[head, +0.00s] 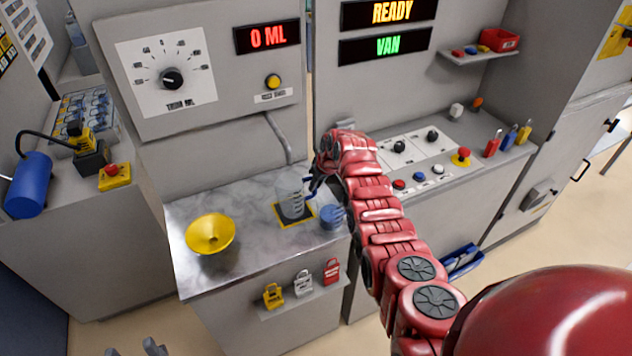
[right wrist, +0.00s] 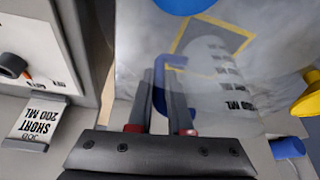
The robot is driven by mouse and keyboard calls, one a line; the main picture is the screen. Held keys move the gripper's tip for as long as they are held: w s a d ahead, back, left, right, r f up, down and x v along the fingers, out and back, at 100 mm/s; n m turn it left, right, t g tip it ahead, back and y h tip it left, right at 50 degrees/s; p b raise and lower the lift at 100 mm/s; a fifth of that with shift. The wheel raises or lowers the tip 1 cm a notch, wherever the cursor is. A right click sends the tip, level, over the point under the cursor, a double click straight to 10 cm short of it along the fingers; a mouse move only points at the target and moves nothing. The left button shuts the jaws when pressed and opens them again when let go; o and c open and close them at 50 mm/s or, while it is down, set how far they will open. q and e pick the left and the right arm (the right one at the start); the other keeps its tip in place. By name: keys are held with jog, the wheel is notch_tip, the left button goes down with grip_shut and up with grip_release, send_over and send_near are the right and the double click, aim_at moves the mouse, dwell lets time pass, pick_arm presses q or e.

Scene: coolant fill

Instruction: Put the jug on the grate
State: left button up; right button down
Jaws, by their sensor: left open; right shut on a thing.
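The clear jug (head: 288,190) with a blue handle is upright at the dark grate (head: 280,222) with its yellow border, under the spout. I cannot tell whether its base touches the grate. My right gripper (head: 316,178) is shut on the handle at the jug's right side. In the right wrist view the fingers (right wrist: 160,80) close on the blue handle (right wrist: 176,61), and the jug's clear wall (right wrist: 225,85) shows dark print. The grate's yellow border (right wrist: 240,28) shows beyond it. My left gripper (head: 136,349) is open and empty at the bottom left, away from the counter.
A yellow funnel (head: 210,235) stands on the marble counter (head: 257,255) to the left. A blue round lid-like thing (head: 332,217) lies close right of the grate. The control panel (head: 425,150) is behind my right arm.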

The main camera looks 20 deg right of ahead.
jog(key=shift+f, duration=0.25)
jog(key=c, duration=0.8)
grip_release()
jog(key=shift+c, duration=0.2)
jog(key=shift+r, duration=0.1)
jog(key=shift+r, duration=0.25)
jog(key=b+v, duration=0.4)
jog(key=v, duration=0.7)
jog(key=shift+s+r, duration=0.25)
jog(key=shift+r, duration=0.1)
jog(key=shift+d, duration=0.15)
